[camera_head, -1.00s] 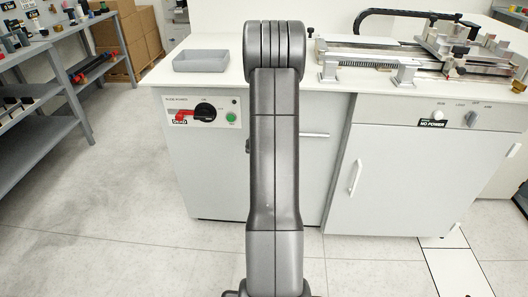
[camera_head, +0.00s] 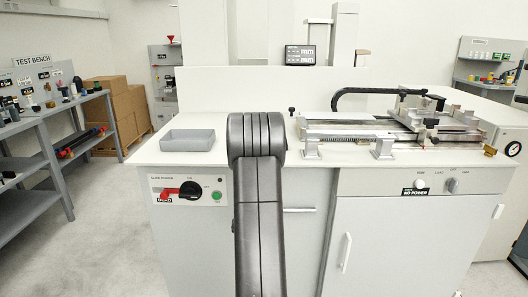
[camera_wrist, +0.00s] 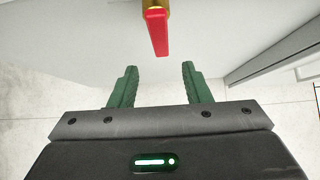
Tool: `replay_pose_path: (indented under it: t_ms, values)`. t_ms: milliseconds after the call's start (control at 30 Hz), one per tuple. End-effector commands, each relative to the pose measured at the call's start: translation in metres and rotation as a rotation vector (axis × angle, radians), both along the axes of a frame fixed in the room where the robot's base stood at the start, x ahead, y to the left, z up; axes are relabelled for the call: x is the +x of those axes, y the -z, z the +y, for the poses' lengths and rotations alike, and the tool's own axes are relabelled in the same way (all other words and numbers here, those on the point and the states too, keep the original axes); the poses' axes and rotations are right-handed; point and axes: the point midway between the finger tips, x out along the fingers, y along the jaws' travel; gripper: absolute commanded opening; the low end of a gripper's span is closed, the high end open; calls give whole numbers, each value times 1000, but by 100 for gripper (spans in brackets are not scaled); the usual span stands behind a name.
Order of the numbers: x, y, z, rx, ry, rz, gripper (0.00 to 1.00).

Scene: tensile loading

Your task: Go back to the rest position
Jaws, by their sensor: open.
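My gripper (camera_wrist: 158,88) shows in the wrist view with its two green fingers apart and nothing between them. A red lever (camera_wrist: 157,32) on a brass-coloured fitting is beyond the fingertips, in line with the gap and apart from them. In the head view my dark grey arm stands upright in front of the bench, and my gripper is hidden there.

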Motion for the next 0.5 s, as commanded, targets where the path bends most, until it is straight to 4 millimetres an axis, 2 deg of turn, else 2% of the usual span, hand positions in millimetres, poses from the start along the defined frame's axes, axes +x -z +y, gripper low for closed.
replay_pose_path:
  t_ms: [200,500]
  values:
    - [27,28,0,-1,1,2,44]
    - [58,57,0,-1,1,0,44]
